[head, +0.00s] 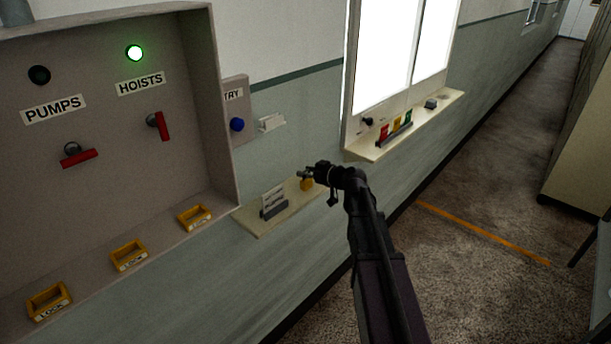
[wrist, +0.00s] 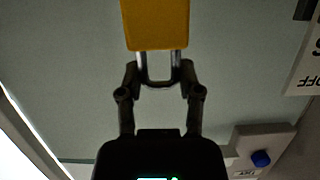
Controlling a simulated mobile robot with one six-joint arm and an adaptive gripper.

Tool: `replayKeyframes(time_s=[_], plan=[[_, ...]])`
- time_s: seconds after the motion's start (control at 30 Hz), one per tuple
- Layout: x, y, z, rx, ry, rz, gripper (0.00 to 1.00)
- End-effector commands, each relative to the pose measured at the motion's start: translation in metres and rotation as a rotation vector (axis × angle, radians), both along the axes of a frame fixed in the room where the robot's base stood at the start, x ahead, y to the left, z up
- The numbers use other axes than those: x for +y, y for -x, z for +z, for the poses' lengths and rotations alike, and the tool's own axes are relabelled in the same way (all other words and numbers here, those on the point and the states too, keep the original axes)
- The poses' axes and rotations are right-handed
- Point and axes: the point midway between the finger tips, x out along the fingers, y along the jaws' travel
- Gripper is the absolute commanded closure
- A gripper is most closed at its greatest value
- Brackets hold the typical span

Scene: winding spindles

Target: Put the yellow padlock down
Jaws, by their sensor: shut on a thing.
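The yellow padlock (wrist: 157,25) hangs by its metal shackle in my gripper (wrist: 160,85) in the wrist view. The two fingers are shut on the shackle, and the top of the body runs out of the picture. In the head view my gripper (head: 306,173) is over the small cream shelf (head: 262,217) on the wall. The padlock (head: 307,184) shows there as a small yellow shape just under the fingers, near the shelf's right part. I cannot tell whether it touches the shelf.
A card holder (head: 273,208) stands on the same shelf, left of the padlock. The panel box (head: 120,120) at the left has red handles and several yellow lock frames (head: 129,256). A second shelf (head: 375,150) under the bright window holds coloured items. A blue button (head: 237,124) is on the wall.

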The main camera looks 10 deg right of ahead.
Motion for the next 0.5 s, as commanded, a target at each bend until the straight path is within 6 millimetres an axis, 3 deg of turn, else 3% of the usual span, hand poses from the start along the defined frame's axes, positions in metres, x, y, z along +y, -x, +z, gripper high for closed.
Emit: replayKeyframes(time_s=[0.4, 0.43, 0.5], plan=[[-0.0004, 0.0, -0.0033, 0.0, 0.0, 0.0, 1.0], [-0.0005, 0.0, -0.0032, 0.0, 0.0, 0.0, 0.51], [-0.0006, 0.0, -0.0023, 0.0, 0.0, -0.001, 0.3]])
